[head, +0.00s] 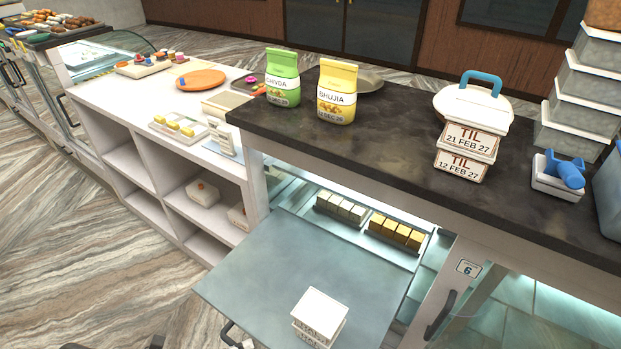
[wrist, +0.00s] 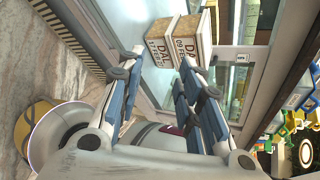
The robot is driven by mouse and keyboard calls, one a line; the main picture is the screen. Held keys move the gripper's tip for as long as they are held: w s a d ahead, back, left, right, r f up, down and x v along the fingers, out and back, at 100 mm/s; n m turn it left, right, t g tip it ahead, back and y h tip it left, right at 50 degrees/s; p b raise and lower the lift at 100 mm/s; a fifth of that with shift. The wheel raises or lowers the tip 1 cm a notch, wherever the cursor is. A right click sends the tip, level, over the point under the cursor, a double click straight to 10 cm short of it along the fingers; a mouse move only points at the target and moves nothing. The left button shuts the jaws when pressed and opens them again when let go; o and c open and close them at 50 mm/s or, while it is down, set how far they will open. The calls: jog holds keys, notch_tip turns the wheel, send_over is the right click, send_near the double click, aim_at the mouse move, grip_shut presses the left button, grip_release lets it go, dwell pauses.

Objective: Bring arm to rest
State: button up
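My gripper (wrist: 160,62) shows in the wrist view with its two blue-and-grey fingers spread apart. Nothing is between the fingers. Beyond the fingertips stand white-and-tan boxes (wrist: 158,50) with lettering that begins "DA". How far the gripper is from them is hard to judge. In the head view the gripper cannot be made out clearly; only small dark parts show at the bottom edge.
A lowered glass flap (head: 265,270) juts out from the case, with white boxes (head: 322,305) on it. Sweets trays (head: 368,236) sit inside. The dark counter (head: 400,128) holds pouches, TIL boxes (head: 468,140) and stacked containers (head: 580,105). The floor (head: 80,260) at left is clear.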

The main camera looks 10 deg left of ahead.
jog(key=w+d+r+m+g+y, duration=0.2)
jog(key=w+d+r+m+g, duration=0.2)
jog(key=d+r+m, duration=0.5)
jog(key=w+d+r+m+g+y, duration=0.1)
jog(key=w+d+r+m+g, duration=0.3)
jog(key=d+r+m, duration=0.45)
jog(key=s+d+r+m+t+y, duration=0.1)
jog(key=s+d+r+m+y, duration=0.2)
jog(key=d+m, duration=0.5)
jog(key=s+d+r+m+t+y, duration=0.2)
jog(key=s+d+r+m, duration=0.2)
jog(key=d+m, duration=0.4)
jog(key=m, duration=0.7)
jog(key=shift+d+y, duration=0.3)
jog(key=shift+y, duration=0.1)
jog(key=shift+s, duration=0.1)
